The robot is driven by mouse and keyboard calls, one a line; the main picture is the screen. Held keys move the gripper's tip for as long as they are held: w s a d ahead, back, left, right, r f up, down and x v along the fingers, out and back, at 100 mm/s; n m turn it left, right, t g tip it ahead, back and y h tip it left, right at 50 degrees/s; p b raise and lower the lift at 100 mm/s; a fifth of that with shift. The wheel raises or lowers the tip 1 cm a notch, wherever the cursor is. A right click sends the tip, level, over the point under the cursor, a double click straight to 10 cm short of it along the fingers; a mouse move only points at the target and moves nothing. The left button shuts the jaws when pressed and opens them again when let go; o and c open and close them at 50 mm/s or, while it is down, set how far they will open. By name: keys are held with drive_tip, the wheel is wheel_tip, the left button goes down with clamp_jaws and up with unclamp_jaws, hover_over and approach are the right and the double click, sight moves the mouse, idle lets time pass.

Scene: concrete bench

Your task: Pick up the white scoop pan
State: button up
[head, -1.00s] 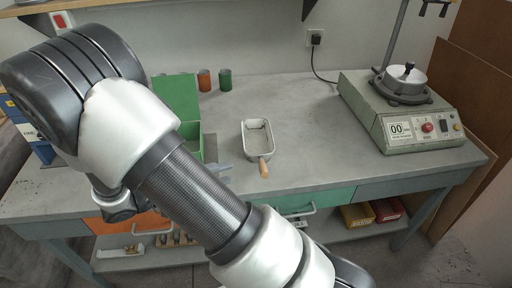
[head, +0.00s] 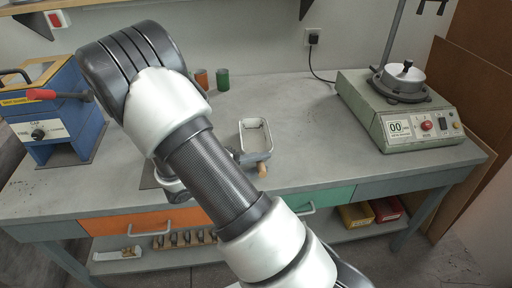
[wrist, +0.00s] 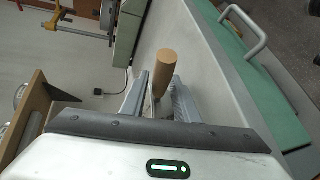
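The white scoop pan (head: 256,134) is a shallow, light rectangular pan lying on the grey bench. Its short wooden handle (head: 262,168) points toward the front edge. My gripper (head: 242,157) is low, beside the handle end of the pan and partly hidden by my arm. In the wrist view, the two fingers of my gripper (wrist: 160,102) are spread apart, with the wooden handle (wrist: 165,70) showing between and beyond them. I cannot tell whether either finger touches it. The pan body is mostly hidden in that view.
A beige device with a lidded metal pot (head: 405,108) stands on the right of the bench. A blue machine with a red lever (head: 52,125) stands at left. An orange can (head: 201,78) and green can (head: 222,79) stand at the back. The bench right of the pan is clear.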

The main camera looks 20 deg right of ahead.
drive_tip(key=shift+c, duration=0.5)
clamp_jaws()
